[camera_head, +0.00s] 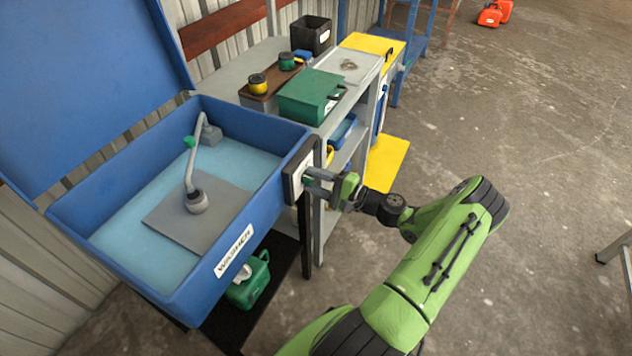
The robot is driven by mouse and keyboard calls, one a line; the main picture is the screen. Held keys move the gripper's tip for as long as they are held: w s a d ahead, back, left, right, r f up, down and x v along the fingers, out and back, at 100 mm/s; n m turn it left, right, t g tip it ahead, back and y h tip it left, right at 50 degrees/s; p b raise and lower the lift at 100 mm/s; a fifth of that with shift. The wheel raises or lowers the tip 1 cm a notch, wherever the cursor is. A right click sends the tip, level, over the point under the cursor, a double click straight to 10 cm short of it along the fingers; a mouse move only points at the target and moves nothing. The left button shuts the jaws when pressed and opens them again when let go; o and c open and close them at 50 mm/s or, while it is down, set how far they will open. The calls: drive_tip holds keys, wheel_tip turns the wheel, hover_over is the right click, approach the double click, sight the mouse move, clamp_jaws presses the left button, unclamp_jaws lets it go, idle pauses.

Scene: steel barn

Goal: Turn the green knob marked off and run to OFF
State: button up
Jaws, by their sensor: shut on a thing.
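A blue washer basin (278,170) with its lid raised stands at the left. A small dark-framed control plate (290,185) with a pale face is on its right end wall. The green knob (309,181) sits on this plate and is mostly hidden by my gripper (314,182). My gripper reaches in from the right, level with the plate, and is shut on the knob. The off and run marks and the way the knob points are too small to make out.
A grey workbench (250,55) behind the washer holds a green toolbox (308,98), a black bin (311,34) and tape rolls. A green jug (250,280) stands under the washer. The concrete floor (500,120) at the right is mostly clear.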

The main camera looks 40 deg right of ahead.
idle(0.3)
drive_tip(key=o, duration=1.1)
drive_tip(key=shift+c, duration=0.2)
drive_tip(key=p+v, duration=0.1)
drive_tip(key=v, duration=1.4)
drive_tip(key=shift+s+p, duration=0.3)
drive_tip(key=shift+s, duration=0.1)
drive_tip(key=shift+d, duration=0.1)
